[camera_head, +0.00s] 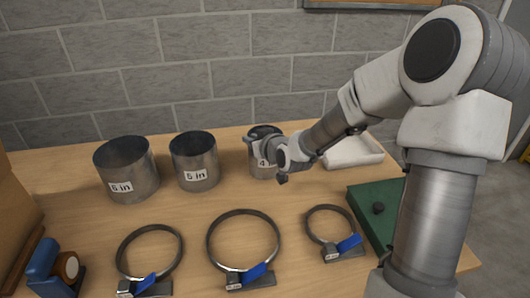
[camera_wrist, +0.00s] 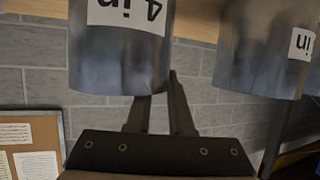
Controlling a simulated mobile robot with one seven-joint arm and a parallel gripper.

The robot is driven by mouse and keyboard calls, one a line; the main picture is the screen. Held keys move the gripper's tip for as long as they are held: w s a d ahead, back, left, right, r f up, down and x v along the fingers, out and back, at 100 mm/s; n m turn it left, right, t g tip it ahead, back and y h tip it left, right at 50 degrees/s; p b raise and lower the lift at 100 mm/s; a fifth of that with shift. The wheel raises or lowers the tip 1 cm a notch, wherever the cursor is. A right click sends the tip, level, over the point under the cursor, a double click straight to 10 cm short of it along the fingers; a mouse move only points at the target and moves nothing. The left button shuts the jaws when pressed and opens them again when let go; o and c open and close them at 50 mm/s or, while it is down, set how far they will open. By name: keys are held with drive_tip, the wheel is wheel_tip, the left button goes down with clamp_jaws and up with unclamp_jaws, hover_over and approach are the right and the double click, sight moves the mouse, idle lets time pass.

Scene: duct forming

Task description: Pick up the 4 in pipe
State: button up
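The 4 in pipe (camera_head: 263,172) is a grey metal cylinder standing upright on the table, rightmost of three pipes; my gripper partly covers its label. In the wrist view the pipe (camera_wrist: 118,68) appears upside down with its "4 in" label. My gripper (camera_head: 268,140) is at the pipe's upper right side, by the rim. In the wrist view its two dark fingers (camera_wrist: 160,88) are apart with a gap between them. The pipe hides the tip of the left finger; the right finger passes beside the pipe's edge. I cannot see whether either finger touches the pipe.
The 5 in pipe (camera_head: 194,163) and 6 in pipe (camera_head: 127,170) stand to the left. Three ring clamps (camera_head: 243,213) with blue handles lie in front. A white tray (camera_head: 352,152) and a green box (camera_head: 374,214) are at right. A blue tape dispenser (camera_head: 45,265) sits front left.

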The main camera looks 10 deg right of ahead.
clamp_jaws()
drive_tip(key=shift+r, duration=0.15)
idle(1.2)
